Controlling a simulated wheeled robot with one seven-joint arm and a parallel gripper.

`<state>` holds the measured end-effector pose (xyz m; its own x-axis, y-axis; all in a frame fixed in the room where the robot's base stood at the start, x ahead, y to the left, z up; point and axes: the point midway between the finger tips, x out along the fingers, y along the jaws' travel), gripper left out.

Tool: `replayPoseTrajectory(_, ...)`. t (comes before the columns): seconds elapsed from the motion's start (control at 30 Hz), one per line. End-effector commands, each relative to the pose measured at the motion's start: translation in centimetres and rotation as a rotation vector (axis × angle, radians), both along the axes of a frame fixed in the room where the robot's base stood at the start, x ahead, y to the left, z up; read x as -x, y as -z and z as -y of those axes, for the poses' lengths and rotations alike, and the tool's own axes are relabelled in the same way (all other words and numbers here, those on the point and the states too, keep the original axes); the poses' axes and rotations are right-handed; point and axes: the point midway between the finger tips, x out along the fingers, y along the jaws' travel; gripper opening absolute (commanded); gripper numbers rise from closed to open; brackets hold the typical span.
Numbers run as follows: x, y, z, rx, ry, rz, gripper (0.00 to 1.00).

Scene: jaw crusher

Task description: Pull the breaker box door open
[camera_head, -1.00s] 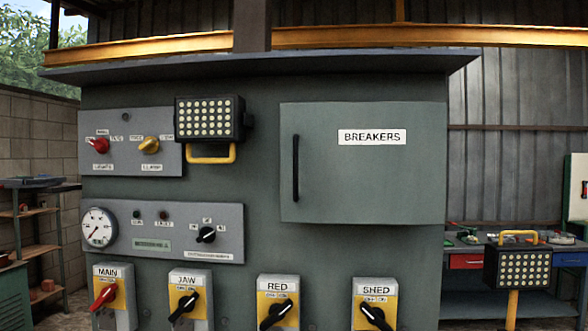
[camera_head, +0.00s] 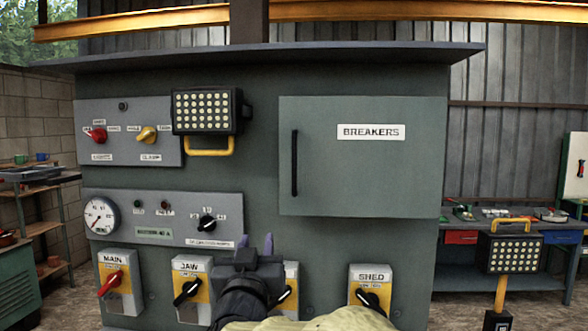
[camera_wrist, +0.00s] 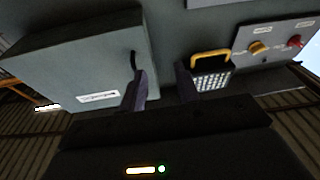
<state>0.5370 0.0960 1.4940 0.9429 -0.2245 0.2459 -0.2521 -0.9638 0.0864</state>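The breaker box door (camera_head: 365,175) is a grey-green panel with a white BREAKERS label (camera_head: 371,132). It looks shut. Its black vertical bar handle (camera_head: 294,163) is near the left edge.
A lamp with a yellow handle (camera_head: 207,112) juts out left of the door. MAIN (camera_head: 113,285), JAW (camera_head: 188,290) and SHED (camera_head: 371,293) switches line the bottom. Another lamp (camera_head: 512,254) stands at right before a workbench. The space before the door is clear.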

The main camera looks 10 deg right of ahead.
Motion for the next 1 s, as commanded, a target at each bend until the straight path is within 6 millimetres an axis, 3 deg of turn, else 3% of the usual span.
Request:
replayPoseTrajectory(0.03, 0.8, -2.6, 0.1, -0.007, 0.052, 0.055, 0.32)
replayPoseTrajectory(0.2, 2.9, -6.5, 1.2, -0.023, 0.211, 0.151, 0.32)
replayPoseTrajectory(0.67, 3.4, -7.1, 1.6, -0.025, 0.250, 0.166, 0.32)
replayPoseTrajectory(1.0, 0.0, -9.0, 3.5, -0.024, 0.251, 0.166, 0.32)
